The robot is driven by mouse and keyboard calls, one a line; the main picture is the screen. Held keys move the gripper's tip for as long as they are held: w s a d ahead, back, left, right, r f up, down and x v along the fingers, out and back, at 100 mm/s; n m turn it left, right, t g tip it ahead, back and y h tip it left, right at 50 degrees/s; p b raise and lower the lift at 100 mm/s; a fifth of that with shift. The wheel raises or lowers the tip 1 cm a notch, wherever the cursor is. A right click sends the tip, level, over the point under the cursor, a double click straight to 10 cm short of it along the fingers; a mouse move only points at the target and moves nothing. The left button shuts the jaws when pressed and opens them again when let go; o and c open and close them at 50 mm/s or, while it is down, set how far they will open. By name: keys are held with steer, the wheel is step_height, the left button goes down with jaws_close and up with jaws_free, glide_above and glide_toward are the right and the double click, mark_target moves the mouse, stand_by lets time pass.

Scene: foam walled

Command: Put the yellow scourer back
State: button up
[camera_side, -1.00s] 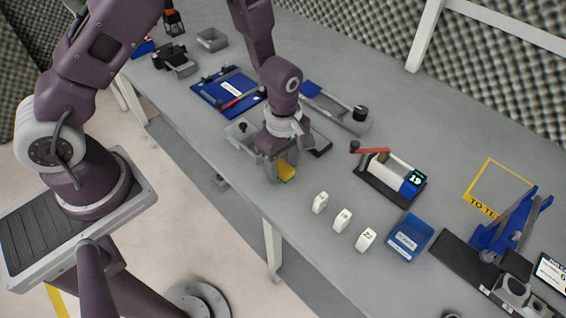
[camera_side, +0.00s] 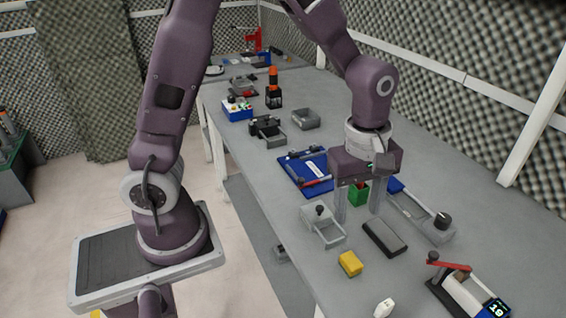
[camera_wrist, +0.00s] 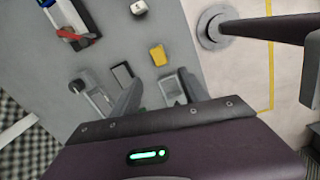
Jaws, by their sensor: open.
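The yellow scourer (camera_side: 350,263) lies on the bench near its front edge, just beyond the near end of a grey open tray (camera_side: 336,240). It also shows in the wrist view (camera_wrist: 158,55), clear of both fingers. My gripper (camera_side: 358,216) is open and empty, raised above the bench behind the scourer, with its fingers pointing down. In the wrist view my gripper (camera_wrist: 160,92) has its fingers apart, with the scourer past them. A dark grey block (camera_side: 385,237) lies right of the tray. The tray's floor shows bare grey, partly with a small dark knob at its far end.
A green box (camera_side: 358,192) shows between my fingers in the side view. A long grey holder with a black knob (camera_side: 425,218) lies to the right. A blue board (camera_side: 306,172) lies behind the tray. A red-handled device (camera_side: 465,290) and a white block (camera_side: 384,307) are nearer.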

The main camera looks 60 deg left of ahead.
steer(key=s+a+r+m+t, duration=0.2)
steer(key=s+a+r+m, duration=0.1)
steer(key=s+r+m, duration=0.3)
steer(key=s+a+r+m+t, duration=0.3)
steer(key=s+r+m, duration=0.4)
steer(key=s+m, duration=0.2)
steer(key=shift+s+r+m, duration=0.3)
steer(key=shift+s+m, duration=0.1)
steer(key=shift+s, duration=0.7)
steer(key=shift+a, duration=0.1)
